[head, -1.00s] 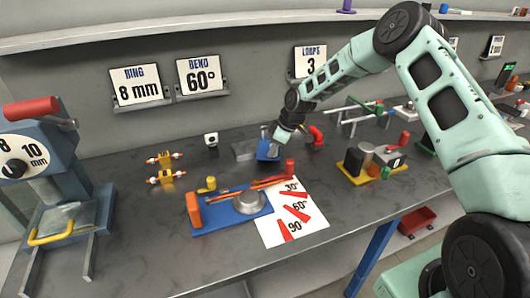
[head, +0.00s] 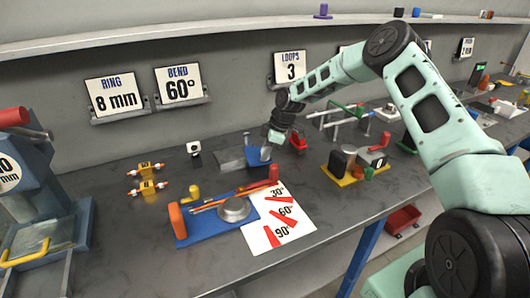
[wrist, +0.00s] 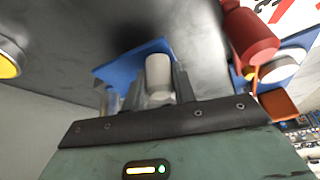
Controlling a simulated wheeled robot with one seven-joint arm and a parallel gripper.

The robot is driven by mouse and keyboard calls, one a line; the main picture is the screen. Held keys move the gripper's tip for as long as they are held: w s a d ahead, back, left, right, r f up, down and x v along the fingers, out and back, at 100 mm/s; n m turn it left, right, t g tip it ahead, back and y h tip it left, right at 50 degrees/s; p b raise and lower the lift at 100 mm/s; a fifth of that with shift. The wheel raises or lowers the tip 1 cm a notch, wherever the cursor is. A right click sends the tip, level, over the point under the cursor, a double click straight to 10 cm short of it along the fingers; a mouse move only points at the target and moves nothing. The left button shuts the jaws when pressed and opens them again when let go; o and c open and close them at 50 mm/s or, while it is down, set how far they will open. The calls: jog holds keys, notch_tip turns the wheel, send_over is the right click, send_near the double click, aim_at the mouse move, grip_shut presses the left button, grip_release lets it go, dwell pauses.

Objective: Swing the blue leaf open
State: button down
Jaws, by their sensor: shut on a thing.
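The blue leaf (head: 252,151) stands steeply tilted at the right end of a low grey plate in the middle of the bench. In the wrist view the blue leaf (wrist: 118,66) shows behind the fingers. A pale cylindrical knob (wrist: 158,72) is on it, between my fingers. My gripper (head: 267,148) is shut on this knob, at the leaf's right side in the head view. The fingers (wrist: 158,88) cover the knob's lower part, and the leaf's hinge is hard to make out.
A blue bending jig (head: 215,230) with a red post stands in front, beside an angle sheet (head: 278,232). A red clamp-like piece (head: 299,140) is close on the right. A yellow-based fixture (head: 350,172) stands farther right.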

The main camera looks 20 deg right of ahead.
jog(key=c, duration=1.1)
grip_release()
jog(key=shift+c, duration=0.2)
jog(key=b+v, duration=0.2)
jog(key=v, duration=1.5)
jog(key=shift+r, duration=0.2)
jog(key=s+a+r+m+g+h, duration=0.1)
jog(key=s+a, duration=0.8)
jog(key=a, duration=0.3)
jog(key=s+a+r+g+h, duration=0.1)
jog(key=s+a, duration=0.9)
jog(key=a, duration=0.2)
jog(key=s+a+f+m+h, duration=0.1)
jog(key=s+m, duration=0.3)
jog(key=s, duration=2)
jog(key=shift+a+m+h, duration=0.25)
jog(key=shift+m+h, duration=0.05)
jog(key=shift+m, duration=0.1)
